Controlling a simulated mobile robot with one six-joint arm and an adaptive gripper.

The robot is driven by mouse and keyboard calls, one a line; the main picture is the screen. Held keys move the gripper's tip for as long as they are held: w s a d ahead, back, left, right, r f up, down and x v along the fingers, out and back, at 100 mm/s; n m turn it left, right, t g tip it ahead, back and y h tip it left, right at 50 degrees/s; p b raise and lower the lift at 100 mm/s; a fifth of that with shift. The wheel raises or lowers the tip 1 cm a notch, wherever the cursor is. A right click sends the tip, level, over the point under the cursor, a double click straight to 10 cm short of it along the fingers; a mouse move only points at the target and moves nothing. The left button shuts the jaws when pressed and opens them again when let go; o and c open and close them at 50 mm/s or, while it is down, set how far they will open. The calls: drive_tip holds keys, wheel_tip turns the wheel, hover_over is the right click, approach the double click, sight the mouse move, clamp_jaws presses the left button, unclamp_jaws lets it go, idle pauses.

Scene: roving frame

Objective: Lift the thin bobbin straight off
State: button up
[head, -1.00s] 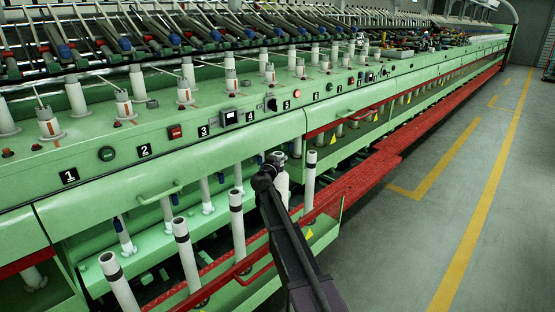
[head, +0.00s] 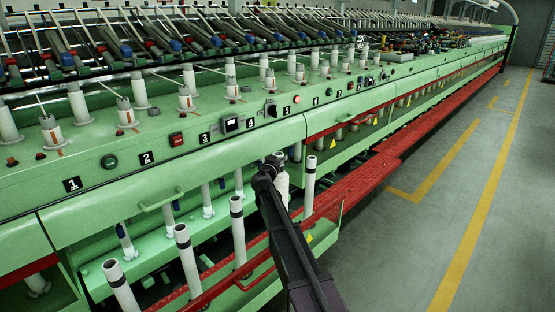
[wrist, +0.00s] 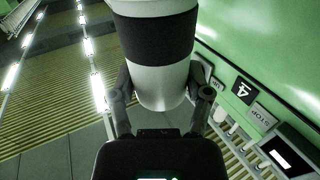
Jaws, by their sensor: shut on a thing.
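My gripper (wrist: 162,92) is shut on a white bobbin (wrist: 160,85) with a wide black band. In the wrist view its fingers sit on both sides of the bobbin's lower, narrowing part, and its upper end runs out of the picture. In the head view my gripper (head: 272,160) is beside the machine's green front. The held bobbin (head: 283,187) shows there only partly behind my arm, so its lower end and any gap below it are hidden.
White tubes with black bands stand in the lower tray, left (head: 186,255) and right (head: 309,185) of my arm. A red rail (head: 220,292) runs along the front. The green panel (head: 110,185) with numbered controls is close behind. Grey floor (head: 440,200) is free at right.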

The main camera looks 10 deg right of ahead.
drive_tip(key=shift+r, duration=0.2)
wheel_tip(320, 180, up, 16)
drive_tip(key=p, duration=1.6)
drive_tip(key=shift+f, duration=0.15)
idle(1.2)
idle(0.4)
